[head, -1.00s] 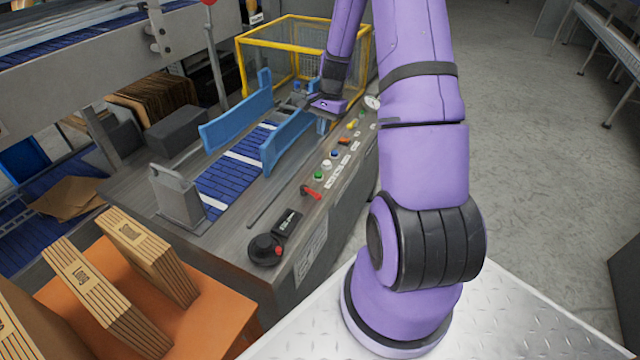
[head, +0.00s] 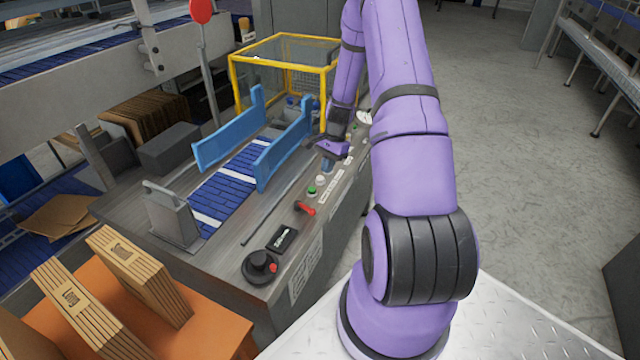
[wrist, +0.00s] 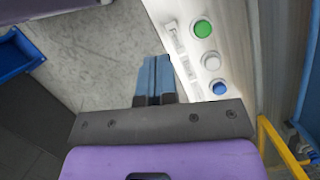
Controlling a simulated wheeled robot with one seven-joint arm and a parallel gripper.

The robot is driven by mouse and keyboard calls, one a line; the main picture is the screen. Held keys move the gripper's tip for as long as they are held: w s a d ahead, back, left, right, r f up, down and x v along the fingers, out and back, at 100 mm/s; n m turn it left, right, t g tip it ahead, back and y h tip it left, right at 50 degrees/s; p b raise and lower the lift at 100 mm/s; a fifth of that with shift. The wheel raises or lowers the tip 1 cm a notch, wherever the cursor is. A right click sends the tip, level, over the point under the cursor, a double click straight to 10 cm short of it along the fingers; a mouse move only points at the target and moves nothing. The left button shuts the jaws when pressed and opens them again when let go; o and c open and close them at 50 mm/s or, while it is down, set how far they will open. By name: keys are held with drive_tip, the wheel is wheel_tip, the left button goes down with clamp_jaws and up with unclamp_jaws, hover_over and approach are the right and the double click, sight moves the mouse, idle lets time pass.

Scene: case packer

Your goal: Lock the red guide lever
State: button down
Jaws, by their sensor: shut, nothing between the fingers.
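The red lever does not show in the wrist view.
The green button (wrist: 202,29), white button (wrist: 211,60) and blue button (wrist: 220,88) line the panel beside the fingers. Blue guide rails (head: 285,143) flank the belt. A yellow-framed cage (head: 232,85) stands behind. A black knob (head: 260,266) sits at the near corner.

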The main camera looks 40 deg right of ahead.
sight(305, 209)
drive_tip(key=x, duration=0.9)
drive_tip(key=a, duration=0.1)
drive_tip(key=a+f, duration=0.1)
drive_tip(key=a, duration=0.1)
drive_tip(key=shift+s, duration=0.1)
drive_tip(key=shift+a, duration=0.5)
